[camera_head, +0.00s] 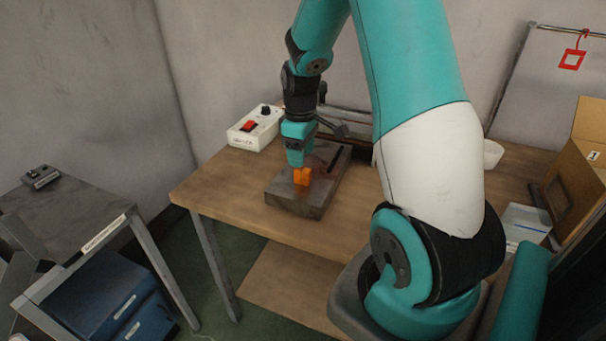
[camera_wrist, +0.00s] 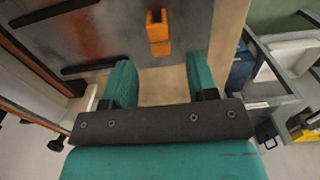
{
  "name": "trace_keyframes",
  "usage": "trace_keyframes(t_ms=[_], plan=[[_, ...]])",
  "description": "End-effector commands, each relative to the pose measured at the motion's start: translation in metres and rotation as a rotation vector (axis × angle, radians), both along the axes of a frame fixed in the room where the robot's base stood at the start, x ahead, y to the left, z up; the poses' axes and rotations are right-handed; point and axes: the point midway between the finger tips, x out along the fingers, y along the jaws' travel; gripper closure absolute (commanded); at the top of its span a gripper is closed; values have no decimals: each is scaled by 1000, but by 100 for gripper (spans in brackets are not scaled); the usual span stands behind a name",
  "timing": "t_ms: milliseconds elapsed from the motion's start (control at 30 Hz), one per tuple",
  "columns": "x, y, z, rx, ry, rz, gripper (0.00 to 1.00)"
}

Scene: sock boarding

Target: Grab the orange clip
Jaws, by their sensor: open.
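The orange clip (camera_head: 302,176) lies on a dark grey block (camera_head: 300,199) on the wooden table. My gripper (camera_head: 297,163) is right by the clip in the head view, pointing down. In the wrist view my gripper (camera_wrist: 160,72) has its two teal fingers apart and nothing between them. Whether a finger touches the clip I cannot tell.
A white control box (camera_head: 256,127) with a red switch stands at the table's back left. A cardboard box (camera_head: 577,175) and a clear container (camera_head: 525,224) are at the right. A dark bar (camera_wrist: 50,12) lies on the block's surface. The table's front left (camera_head: 222,192) is bare.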

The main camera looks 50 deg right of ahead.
Motion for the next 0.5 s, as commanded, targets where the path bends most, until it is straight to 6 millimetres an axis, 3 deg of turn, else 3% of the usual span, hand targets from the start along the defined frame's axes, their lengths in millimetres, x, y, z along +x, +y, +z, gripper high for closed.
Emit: trace_keyframes(t_ms=[167,500], plan=[[-1,0,-12,2,2,-1,47],[-4,-2,-56,0,0,-1,47]])
